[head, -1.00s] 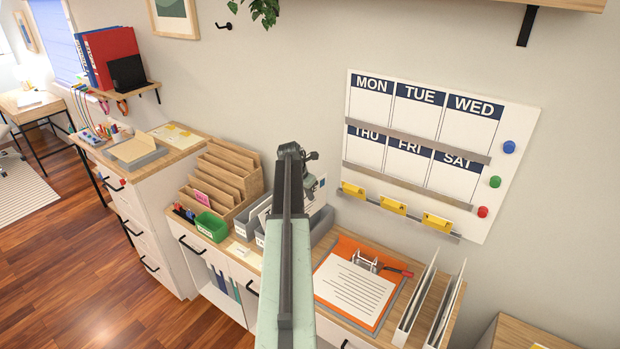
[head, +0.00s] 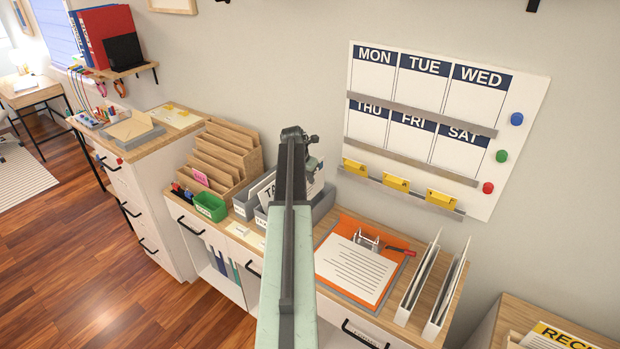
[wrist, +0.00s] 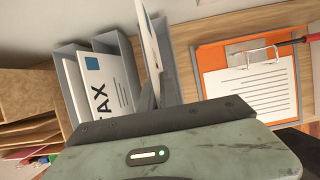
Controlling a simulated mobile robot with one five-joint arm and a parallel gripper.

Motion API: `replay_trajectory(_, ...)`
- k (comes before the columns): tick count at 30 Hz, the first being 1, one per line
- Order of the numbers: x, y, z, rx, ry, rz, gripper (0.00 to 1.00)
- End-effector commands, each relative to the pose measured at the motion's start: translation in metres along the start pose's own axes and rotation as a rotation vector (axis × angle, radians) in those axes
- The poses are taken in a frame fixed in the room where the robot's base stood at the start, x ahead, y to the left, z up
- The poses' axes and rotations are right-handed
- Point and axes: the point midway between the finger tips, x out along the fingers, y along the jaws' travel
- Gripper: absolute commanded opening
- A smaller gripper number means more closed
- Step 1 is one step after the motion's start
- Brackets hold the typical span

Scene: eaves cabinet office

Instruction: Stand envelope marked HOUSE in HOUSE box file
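A white envelope with a blue mark (wrist: 150,40) stands nearly edge-on just beyond my gripper in the wrist view. In the head view this envelope (head: 317,184) is partly behind my arm.
A wooden sorter (head: 222,160) and green tray (head: 210,207) stand left of the box files. An orange clipboard (head: 345,226) lies to the right, then white upright holders (head: 440,290). The week board (head: 430,130) hangs on the wall behind.

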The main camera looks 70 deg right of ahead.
Motion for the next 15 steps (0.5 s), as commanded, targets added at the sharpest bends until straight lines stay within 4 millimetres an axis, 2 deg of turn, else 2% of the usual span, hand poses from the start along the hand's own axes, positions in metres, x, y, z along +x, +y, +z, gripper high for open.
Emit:
replay_trajectory(1,0.011,0.0,-0.005,0.0,0.0,0.0,0.0)
replay_trajectory(15,0.062,-0.001,-0.025,0.001,0.0,-0.001,0.0)
